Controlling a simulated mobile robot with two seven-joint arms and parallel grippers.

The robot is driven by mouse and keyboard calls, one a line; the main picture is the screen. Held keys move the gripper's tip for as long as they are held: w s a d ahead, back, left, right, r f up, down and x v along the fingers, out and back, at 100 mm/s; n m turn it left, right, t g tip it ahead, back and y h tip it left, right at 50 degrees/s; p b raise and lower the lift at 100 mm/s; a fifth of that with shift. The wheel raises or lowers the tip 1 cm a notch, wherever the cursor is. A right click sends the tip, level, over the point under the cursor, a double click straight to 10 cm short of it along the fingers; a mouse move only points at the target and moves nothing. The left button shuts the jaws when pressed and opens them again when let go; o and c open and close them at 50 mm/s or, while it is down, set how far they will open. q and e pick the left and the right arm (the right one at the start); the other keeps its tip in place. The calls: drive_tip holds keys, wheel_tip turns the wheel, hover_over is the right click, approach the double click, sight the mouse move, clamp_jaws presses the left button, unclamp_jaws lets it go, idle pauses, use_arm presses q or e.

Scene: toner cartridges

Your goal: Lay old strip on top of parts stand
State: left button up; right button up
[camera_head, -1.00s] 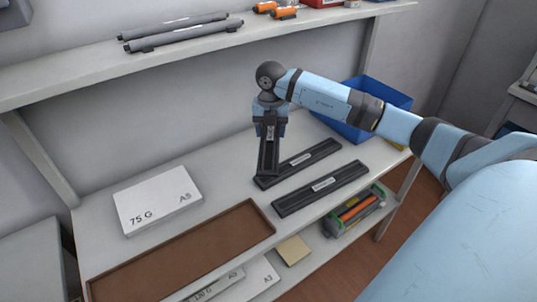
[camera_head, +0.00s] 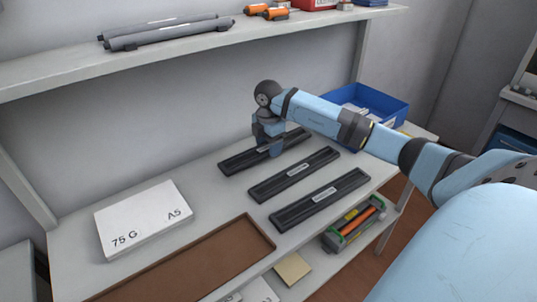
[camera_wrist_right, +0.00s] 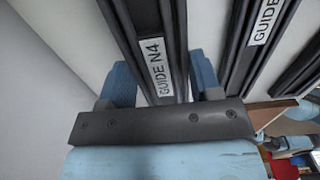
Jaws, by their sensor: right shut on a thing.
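My right gripper (camera_head: 269,148) is shut on a long dark strip (camera_head: 237,161), with one finger on each side of it. In the right wrist view this strip (camera_wrist_right: 157,65) carries a white label reading "GUIDE N4". It lies roughly level over the back of the pale stand top (camera_head: 215,190); I cannot tell whether it touches the surface. Two similar dark strips, a middle one (camera_head: 272,184) and a front one (camera_head: 296,210), lie parallel in front of it on the same top. My left gripper is not in view.
A white paper pack (camera_head: 143,215) and a brown tray (camera_head: 262,245) occupy the left of the top. A blue bin (camera_head: 375,125) stands at the right back. A shelf (camera_head: 190,62) with grey rollers and orange items runs above. A cartridge (camera_head: 355,222) sits lower right.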

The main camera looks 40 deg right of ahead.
drive_tip(key=shift+f, duration=1.55)
drive_tip(key=shift+f, duration=0.2)
drive_tip(key=o, duration=1)
drive_tip(key=shift+c, duration=0.2)
drive_tip(key=shift+r, duration=0.1)
wheel_tip(320, 180, up, 12)
drive_tip(key=shift+r+p, duration=0.1)
drive_tip(key=shift+p, duration=0.7)
